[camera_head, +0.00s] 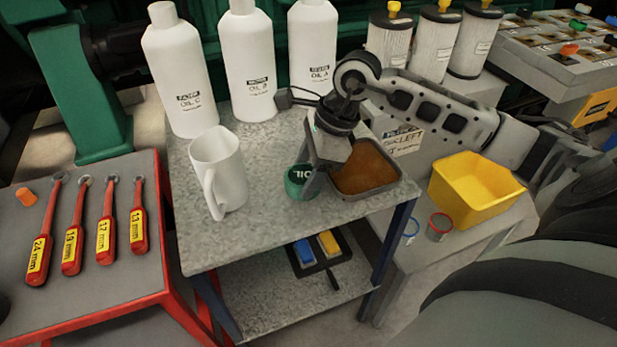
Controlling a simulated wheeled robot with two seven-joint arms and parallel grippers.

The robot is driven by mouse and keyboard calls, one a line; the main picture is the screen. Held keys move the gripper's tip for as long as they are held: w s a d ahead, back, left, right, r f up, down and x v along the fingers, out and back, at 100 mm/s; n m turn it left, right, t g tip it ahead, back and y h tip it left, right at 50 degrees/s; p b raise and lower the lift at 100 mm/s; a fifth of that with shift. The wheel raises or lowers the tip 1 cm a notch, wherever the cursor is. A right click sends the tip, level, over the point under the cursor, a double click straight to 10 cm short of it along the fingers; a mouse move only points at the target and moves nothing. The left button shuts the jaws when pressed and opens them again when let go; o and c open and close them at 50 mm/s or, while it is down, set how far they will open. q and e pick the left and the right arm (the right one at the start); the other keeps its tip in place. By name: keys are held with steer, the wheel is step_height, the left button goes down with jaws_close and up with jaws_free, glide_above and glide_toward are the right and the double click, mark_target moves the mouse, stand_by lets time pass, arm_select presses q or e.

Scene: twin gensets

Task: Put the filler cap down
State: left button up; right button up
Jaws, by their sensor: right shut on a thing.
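The filler cap (297,184) is green, with "OIL" on its face. It is at the fingertips of my right gripper (307,182), which is shut on it. The cap is over the grey work table (265,220), just left of a grey tray with a brown inside (365,172). I cannot tell whether the cap touches the table top. The gripper's fingers hide part of the cap. My left gripper is not in view.
A white jug (222,172) stands left of the cap, with several white oil bottles (248,65) behind. A red bench (90,285) with wrenches is at left. A yellow bin (472,190) is at right. The table's front middle is clear.

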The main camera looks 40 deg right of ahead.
steer(key=shift+w+d+f, duration=0.25)
steer(key=shift+f, duration=0.15)
steer(key=shift+w+d+f, duration=0.2)
steer(key=shift+f, duration=0.2)
step_height(320, 180, down, 2)
steer(key=shift+f+p, duration=0.15)
steer(key=shift+p, duration=0.3)
steer(key=shift+f, duration=0.35)
steer(key=shift+f+b, duration=0.25)
steer(key=shift+b, duration=0.05)
steer(key=o, duration=1.1)
steer(key=shift+r, duration=0.1)
steer(key=shift+r+p, duration=0.2)
steer(key=shift+p, duration=0.1)
steer(key=b+v, duration=0.1)
steer(key=v, duration=1.1)
